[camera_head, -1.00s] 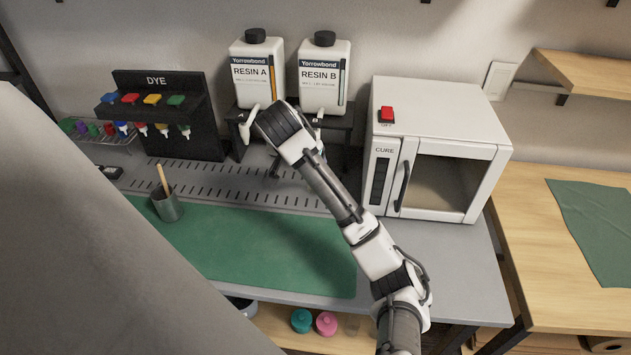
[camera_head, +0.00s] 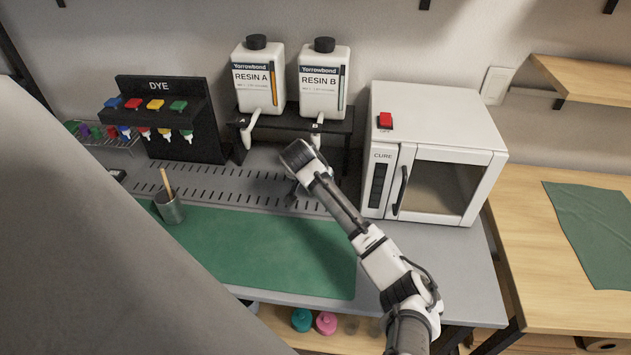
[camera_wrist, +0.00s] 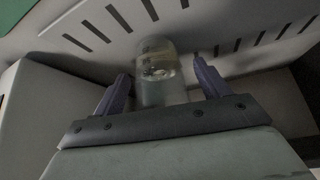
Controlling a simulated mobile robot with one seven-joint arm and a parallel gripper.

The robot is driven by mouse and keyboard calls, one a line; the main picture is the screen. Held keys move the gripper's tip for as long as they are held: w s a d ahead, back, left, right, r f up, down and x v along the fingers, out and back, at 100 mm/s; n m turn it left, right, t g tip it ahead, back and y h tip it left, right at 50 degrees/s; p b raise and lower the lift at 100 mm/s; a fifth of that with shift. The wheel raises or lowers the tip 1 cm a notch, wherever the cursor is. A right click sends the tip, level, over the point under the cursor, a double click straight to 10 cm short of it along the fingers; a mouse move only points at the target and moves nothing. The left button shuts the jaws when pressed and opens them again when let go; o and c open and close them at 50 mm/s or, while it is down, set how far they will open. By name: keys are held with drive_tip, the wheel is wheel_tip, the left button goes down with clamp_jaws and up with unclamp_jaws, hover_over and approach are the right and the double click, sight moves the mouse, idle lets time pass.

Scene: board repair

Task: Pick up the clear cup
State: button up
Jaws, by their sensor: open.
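The clear cup (camera_wrist: 158,85) shows in the wrist view, see-through, above the grey slotted surface. It appears in the gap between the two dark fingers of my gripper (camera_wrist: 161,74). The gripper is open, with a finger on either side of the cup, and I cannot make out contact. The cup's lower part in the picture is partly behind the gripper's base. In the head view my gripper (camera_head: 292,196) is low over the slotted strip, in front of the resin stand. I cannot make out the cup there.
The resin stand (camera_head: 343,124) holds bottles Resin A (camera_head: 259,80) and Resin B (camera_head: 323,82). The curing oven (camera_head: 436,110) stands close on the right. A dye rack (camera_head: 187,145) and metal cup with a stick (camera_head: 170,210) are left. The green mat (camera_head: 260,250) is bare in front.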

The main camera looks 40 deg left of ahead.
drive_tip(key=shift+w+f, duration=0.1)
drive_tip(key=shift+f, duration=0.1)
drive_tip(key=c, duration=1.2)
drive_tip(key=shift+w+r, duration=0.1)
drive_tip(key=shift+r, duration=0.05)
